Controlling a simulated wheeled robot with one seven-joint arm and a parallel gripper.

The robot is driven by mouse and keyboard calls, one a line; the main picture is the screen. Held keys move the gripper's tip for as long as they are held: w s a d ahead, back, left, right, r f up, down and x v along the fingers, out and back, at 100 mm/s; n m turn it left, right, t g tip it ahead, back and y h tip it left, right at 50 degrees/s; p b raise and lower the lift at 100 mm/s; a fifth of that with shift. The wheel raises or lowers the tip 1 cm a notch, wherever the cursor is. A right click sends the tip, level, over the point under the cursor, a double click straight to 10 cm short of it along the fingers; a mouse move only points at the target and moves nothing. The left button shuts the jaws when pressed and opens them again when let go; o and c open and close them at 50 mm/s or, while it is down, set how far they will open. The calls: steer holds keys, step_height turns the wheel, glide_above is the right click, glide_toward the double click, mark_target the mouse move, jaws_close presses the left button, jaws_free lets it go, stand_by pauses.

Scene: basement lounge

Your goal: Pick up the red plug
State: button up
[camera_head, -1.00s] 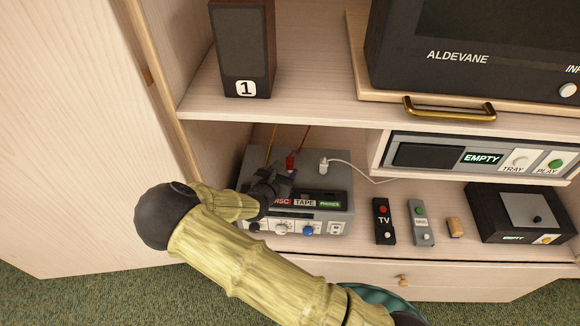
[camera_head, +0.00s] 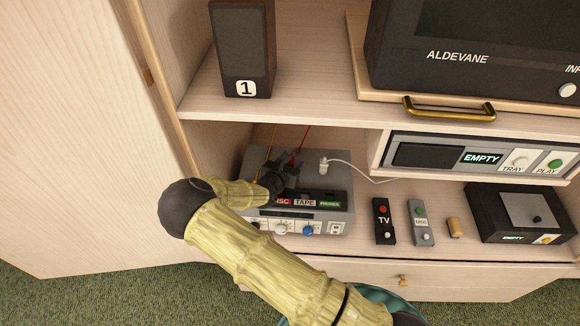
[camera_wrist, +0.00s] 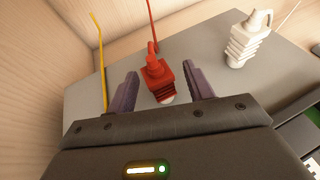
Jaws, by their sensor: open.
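The red plug (camera_wrist: 158,76) stands upright on top of the grey switch box (camera_head: 338,180), with a red cord rising from it. In the wrist view it is between the two purple-grey fingers of my gripper (camera_wrist: 160,92), with a gap on each side. The fingers are open and hold nothing. In the head view my gripper (camera_head: 284,174) is over the back of the box and hides most of the red plug.
A white plug (camera_wrist: 246,42) with a white cord stands to the right of the red one. A yellow cord (camera_wrist: 99,60) rises at the left. The cabinet shelf (camera_head: 290,112) hangs above the box. Remotes (camera_head: 384,221) lie to the right.

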stand_by(0.3)
steer(key=c, duration=1.1)
steer(key=shift+r, duration=0.15)
step_height(320, 180, up, 10)
steer(key=shift+f, duration=0.2)
steer(key=shift+w, duration=0.1)
steer(key=shift+a+r, duration=0.1)
steer(key=shift+a, duration=0.05)
steer(key=shift+d, duration=0.2)
